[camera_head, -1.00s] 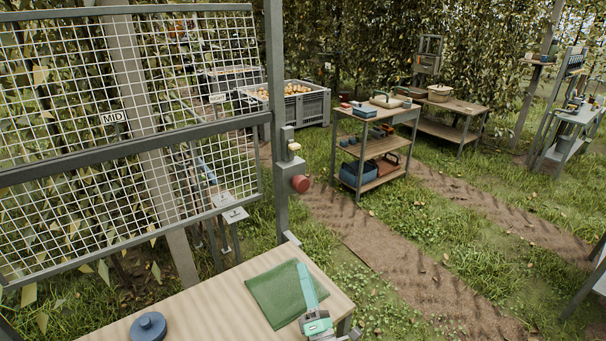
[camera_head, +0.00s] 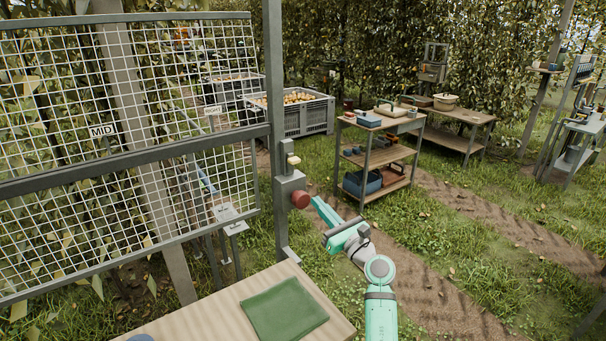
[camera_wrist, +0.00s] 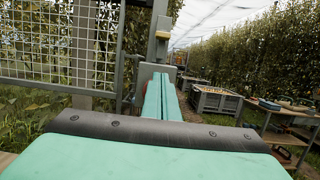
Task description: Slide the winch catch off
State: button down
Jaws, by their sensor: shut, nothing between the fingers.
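A grey box (camera_head: 288,190) is fixed on the upright post, with a round red knob (camera_head: 300,200) on its right side. A small cream piece (camera_head: 293,160) sits on a bracket just above; it also shows in the wrist view (camera_wrist: 163,35). I cannot tell which part is the winch catch. My gripper (camera_head: 316,200) is shut and empty, its green fingers pointing at the red knob from the right. The tips look close to the knob; I cannot tell if they touch.
A wire mesh panel (camera_head: 80,160) with a MID label stands left of the post. A wooden table (camera_head: 215,315) with a green cloth (camera_head: 284,309) is in front. A shelf cart (camera_head: 378,155) and a grey fruit bin (camera_head: 305,118) stand behind.

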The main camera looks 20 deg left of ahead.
aim_at(301, 192)
jog(key=x, duration=1)
jog(key=shift+a, duration=0.1)
jog(key=shift+d+r, duration=0.2)
jog(key=shift+r, duration=1.05)
jog(key=shift+a+r, duration=0.15)
jog(key=shift+r, duration=0.6)
jog(key=shift+r, duration=2.05)
